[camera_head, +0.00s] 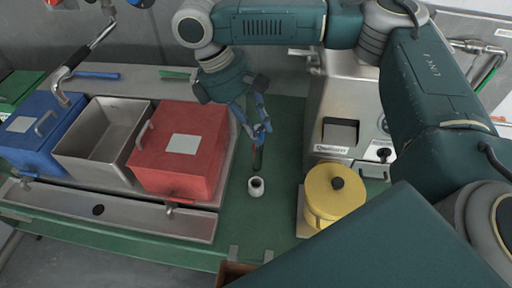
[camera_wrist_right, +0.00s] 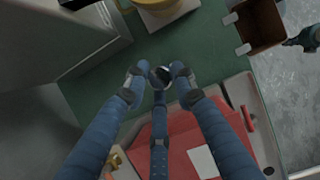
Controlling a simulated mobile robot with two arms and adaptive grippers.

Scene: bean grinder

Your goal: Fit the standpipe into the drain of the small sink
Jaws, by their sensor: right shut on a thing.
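My right gripper (camera_head: 262,131) points down over the green counter, its blue fingers closed in on something between their tips. A dark reddish rod (camera_head: 257,159) stands upright right below the fingertips and seems to be what they hold; it may be the standpipe. A small white ring-shaped piece (camera_head: 256,186) with a dark opening shows just below the rod. I cannot tell whether the two touch. In the right wrist view a round white and dark end (camera_wrist_right: 160,76) shows between the fingertips. An open steel basin (camera_head: 78,165) is at the left; its drain is not visible. My left gripper is not identifiable.
A red-lidded bin (camera_head: 204,125) and a blue-lidded bin (camera_head: 30,140) flank the basin, with a steel trough (camera_head: 60,207) in front. A yellow canister (camera_head: 318,212) and a steel machine (camera_head: 345,95) stand to the right. A brown box (camera_head: 232,269) is at the front edge.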

